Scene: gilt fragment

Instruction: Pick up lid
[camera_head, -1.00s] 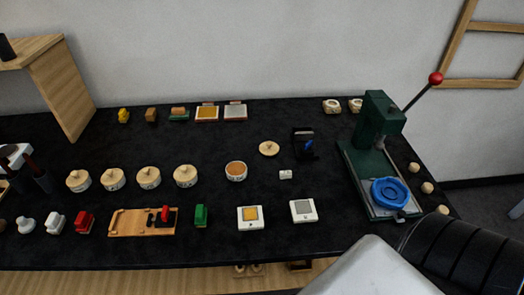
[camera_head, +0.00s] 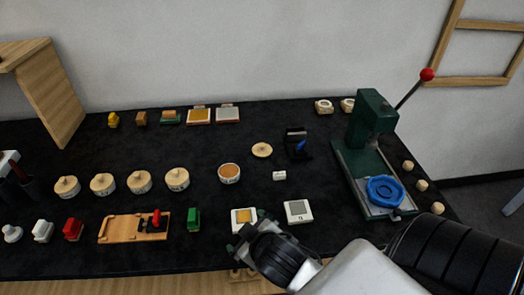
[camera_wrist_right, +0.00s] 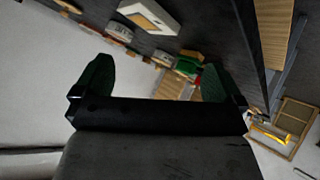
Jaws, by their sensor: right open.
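A round wooden lid (camera_head: 262,150) with a small knob lies flat on the black table in the head view, behind and to the right of an open jar (camera_head: 229,173) with orange-brown contents. My left gripper is not in view.
A green press (camera_head: 372,140) with a red-knobbed lever and blue ring stands at the right. A dark holder (camera_head: 297,144) is right of the lid, and a small white block (camera_head: 279,175) is in front. White square pieces (camera_head: 298,211) lie near the front edge.

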